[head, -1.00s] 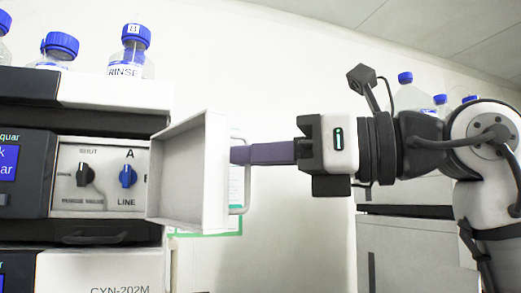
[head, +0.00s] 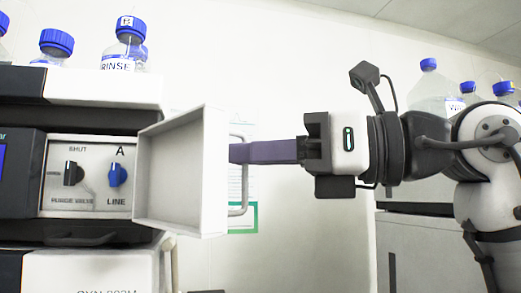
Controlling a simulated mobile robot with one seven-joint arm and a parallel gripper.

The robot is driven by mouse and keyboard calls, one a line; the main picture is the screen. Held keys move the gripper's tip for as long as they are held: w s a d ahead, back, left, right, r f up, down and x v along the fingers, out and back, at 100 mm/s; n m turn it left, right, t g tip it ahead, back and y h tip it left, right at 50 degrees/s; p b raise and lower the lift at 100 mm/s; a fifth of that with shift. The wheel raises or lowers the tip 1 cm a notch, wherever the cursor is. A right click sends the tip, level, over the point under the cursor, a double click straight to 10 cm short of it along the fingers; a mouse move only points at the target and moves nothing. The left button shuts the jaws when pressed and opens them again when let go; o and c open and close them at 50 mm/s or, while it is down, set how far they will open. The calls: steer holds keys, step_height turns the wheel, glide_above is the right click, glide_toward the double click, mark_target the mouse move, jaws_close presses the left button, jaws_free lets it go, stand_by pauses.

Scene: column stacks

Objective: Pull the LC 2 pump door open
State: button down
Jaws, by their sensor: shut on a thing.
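The pump door (head: 182,172) is a white, shallow box-shaped panel that stands swung out from the front of the pump module. Its inner side faces the camera. A grey bar handle (head: 243,205) is on its outer face. My gripper (head: 240,152) comes in from the right with its long purple-grey fingers at the handle, shut on it. The fingertips are partly hidden behind the door's edge. Behind the open door, the pump panel (head: 88,200) shows a black knob (head: 72,173) marked SHUT and a blue knob (head: 117,175) marked A and LINE.
Blue-capped bottles, one labelled RINSE (head: 124,48), stand on top of the stack. Another module (head: 85,272) is below the pump. A second stack (head: 430,245) with bottles stands behind my arm at the right. A green-edged sheet (head: 243,217) hangs behind the handle.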

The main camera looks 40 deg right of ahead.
steer(key=shift+w+f, duration=0.2)
steer(key=shift+f, duration=0.1)
steer(key=c, duration=1.9)
jaws_free()
steer(key=o, duration=0.3)
steer(key=shift+w, duration=0.3)
steer(key=shift+s+r, duration=0.1)
steer(key=shift+s, duration=0.1)
steer(key=b+v, duration=0.2)
steer(key=v, duration=1.2)
steer(key=shift+a, duration=0.1)
